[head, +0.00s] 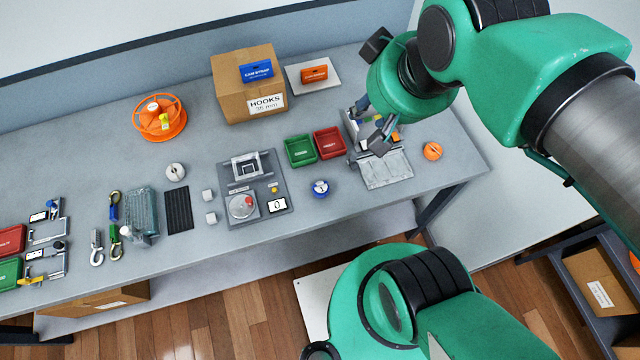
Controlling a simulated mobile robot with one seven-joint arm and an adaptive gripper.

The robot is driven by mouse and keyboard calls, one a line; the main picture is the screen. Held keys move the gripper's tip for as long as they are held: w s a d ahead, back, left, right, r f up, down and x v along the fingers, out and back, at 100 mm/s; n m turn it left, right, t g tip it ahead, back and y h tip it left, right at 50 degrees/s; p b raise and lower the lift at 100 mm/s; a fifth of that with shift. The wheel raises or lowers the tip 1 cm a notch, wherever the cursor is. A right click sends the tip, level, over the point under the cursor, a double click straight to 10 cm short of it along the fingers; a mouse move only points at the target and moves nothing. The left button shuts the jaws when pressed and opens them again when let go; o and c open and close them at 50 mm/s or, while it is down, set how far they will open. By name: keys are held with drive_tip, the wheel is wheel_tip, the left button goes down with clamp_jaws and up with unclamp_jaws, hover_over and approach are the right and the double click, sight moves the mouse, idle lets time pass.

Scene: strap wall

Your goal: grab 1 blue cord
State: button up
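A small round blue-and-white coil (320,187), which looks like the blue cord, sits on the grey workbench (345,215) near its front edge. My gripper (369,124) is at the right part of the bench, up and to the right of the coil and apart from it. Its two fingers are spread, and I see nothing held between them. It is over or in front of a grey fixture (388,168) with small coloured parts, which it partly hides. A hook with a blue strap (114,206) lies at the left.
Green (300,150) and red (329,143) bins stand behind the coil. A scale panel (251,190) is to its left. An orange coil (432,151) sits at the right. A cardboard box (240,97) and orange reel (159,118) stand at the back.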

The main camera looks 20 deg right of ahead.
idle(0.4)
drive_tip(key=o, duration=0.8)
drive_tip(key=m+g, duration=0.2)
drive_tip(key=g, duration=0.4)
hover_over(322, 188)
drive_tip(key=shift+f, duration=14.35)
drive_tip(key=shift+f+b, duration=0.75)
drive_tip(key=shift+f, duration=3.5)
